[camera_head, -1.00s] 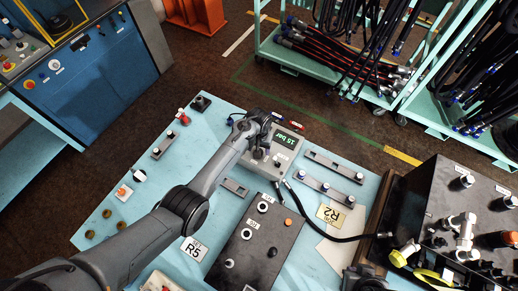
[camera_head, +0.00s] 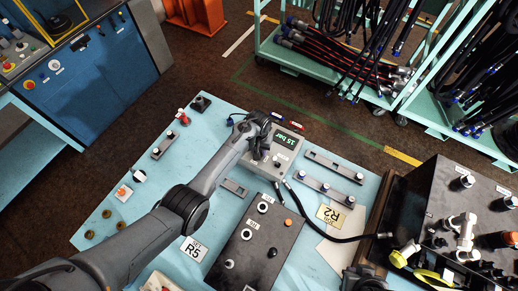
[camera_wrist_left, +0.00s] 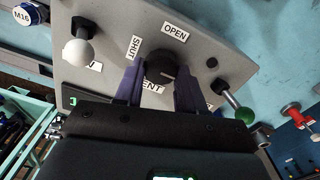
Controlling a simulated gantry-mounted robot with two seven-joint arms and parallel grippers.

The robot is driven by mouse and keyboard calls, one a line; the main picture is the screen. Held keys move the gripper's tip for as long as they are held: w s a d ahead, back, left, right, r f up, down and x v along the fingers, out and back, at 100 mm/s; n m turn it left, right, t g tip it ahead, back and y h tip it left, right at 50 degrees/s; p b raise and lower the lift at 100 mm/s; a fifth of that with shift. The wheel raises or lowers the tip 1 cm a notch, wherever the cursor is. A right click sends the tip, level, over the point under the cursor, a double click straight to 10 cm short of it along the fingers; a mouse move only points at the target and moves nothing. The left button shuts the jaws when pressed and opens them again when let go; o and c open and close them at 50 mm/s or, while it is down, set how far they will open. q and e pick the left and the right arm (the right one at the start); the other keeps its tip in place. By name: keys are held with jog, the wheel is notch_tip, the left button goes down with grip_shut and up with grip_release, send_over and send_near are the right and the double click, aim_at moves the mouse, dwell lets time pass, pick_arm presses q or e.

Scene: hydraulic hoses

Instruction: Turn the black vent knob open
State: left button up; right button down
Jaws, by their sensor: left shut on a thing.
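The black vent knob (camera_wrist_left: 161,68) sits on a grey panel box (camera_wrist_left: 215,65) between the labels OPEN (camera_wrist_left: 175,32), SHUT (camera_wrist_left: 134,48) and a partly covered VENT. My left gripper (camera_wrist_left: 160,80) is shut on the knob, one dark finger on each side of it. In the head view, my left gripper (camera_head: 255,138) is at the left part of the same box (camera_head: 284,165) and hides the knob. The box's green display (camera_head: 288,142) shows a reading in bar, small and hard to read. My right gripper's fingers are not seen.
A white ball-ended lever (camera_wrist_left: 78,50) and a green-ended lever (camera_wrist_left: 240,110) stand on either side of the knob. A black box (camera_head: 258,240) with several buttons stands nearer on the light blue table (camera_head: 130,200). A black hose (camera_head: 325,235) runs to the right.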

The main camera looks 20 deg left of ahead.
pick_arm(q)
jog(key=m+p, duration=0.1)
jog(key=m, duration=0.2)
jog(key=shift+m, duration=0.4)
jog(key=m, duration=0.4)
jog(key=shift+d+m, duration=0.1)
jog(key=shift+m, duration=0.2)
jog(key=m, duration=0.5)
jog(key=shift+s, duration=0.1)
jog(key=shift+d+m+b, duration=0.1)
jog(key=shift+m+b, duration=0.3)
jog(key=shift+m, duration=1.8)
jog(key=shift+s, duration=0.1)
jog(key=o, duration=1.1)
jog(key=shift+c, duration=0.2)
jog(key=shift+r, duration=0.1)
notch_tip(320, 180, up, 11)
jog(key=p, duration=0.3)
jog(key=shift+f, duration=0.2)
